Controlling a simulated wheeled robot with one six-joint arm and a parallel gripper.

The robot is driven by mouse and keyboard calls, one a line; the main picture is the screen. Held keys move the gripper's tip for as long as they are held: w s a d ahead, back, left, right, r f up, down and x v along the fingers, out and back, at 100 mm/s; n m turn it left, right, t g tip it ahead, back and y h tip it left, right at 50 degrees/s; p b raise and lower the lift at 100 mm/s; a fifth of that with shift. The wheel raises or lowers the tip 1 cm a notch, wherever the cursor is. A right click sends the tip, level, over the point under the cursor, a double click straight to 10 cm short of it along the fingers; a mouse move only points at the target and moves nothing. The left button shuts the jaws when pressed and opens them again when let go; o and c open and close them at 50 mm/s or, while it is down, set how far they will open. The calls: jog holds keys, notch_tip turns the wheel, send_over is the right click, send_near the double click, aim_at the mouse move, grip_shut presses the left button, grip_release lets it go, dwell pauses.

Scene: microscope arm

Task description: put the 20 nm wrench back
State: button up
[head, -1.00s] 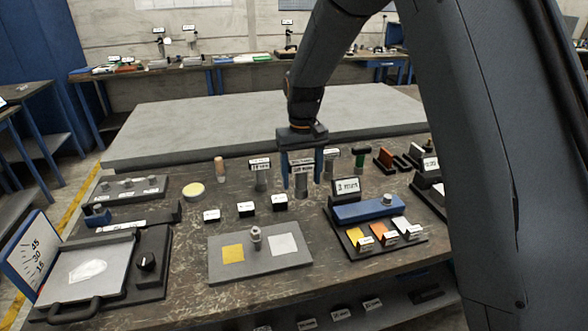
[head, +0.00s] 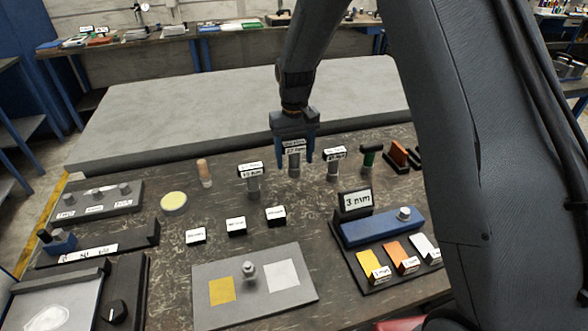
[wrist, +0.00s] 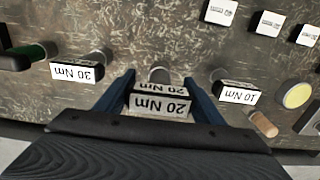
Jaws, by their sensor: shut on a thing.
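The 20 Nm wrench (head: 293,151) stands upright in the row at the back of the bench, with a black-and-white labelled head above a grey shaft. My gripper (head: 293,160) comes down from above, with a blue finger on each side of the labelled head, shut on it. In the wrist view, the 20 Nm label (wrist: 159,106) lies between my gripper's two fingers (wrist: 159,80). A second 20 Nm label shows just beside it. Whether the lower end of the shaft rests in a holder is hidden.
The 10 Nm wrench (head: 250,172) stands left of my gripper and the 30 Nm wrench (head: 335,157) right, both close. A wooden-handled tool (head: 204,173) and a green-handled tool (head: 369,158) stand farther out. Small labelled blocks (head: 236,225) lie in front.

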aim_at(295, 143)
jog(key=shift+f+p, duration=0.7)
jog(key=shift+f, duration=1.8)
jog(key=shift+f, duration=0.15)
jog(key=o, duration=1.4)
notch_tip(295, 143, up, 12)
jog(key=b, duration=0.3)
jog(key=shift+b, duration=0.4)
jog(key=s+d, duration=0.4)
jog(key=s, duration=0.4)
jog(key=s+d+f+m, duration=0.1)
jog(key=s+d, duration=0.3)
jog(key=s, duration=0.5)
jog(key=s+d+f+m+t, duration=0.1)
jog(key=s+d, duration=0.3)
jog(key=s, duration=0.4)
jog(key=shift+s+d, duration=0.3)
jog(key=shift+s, duration=0.05)
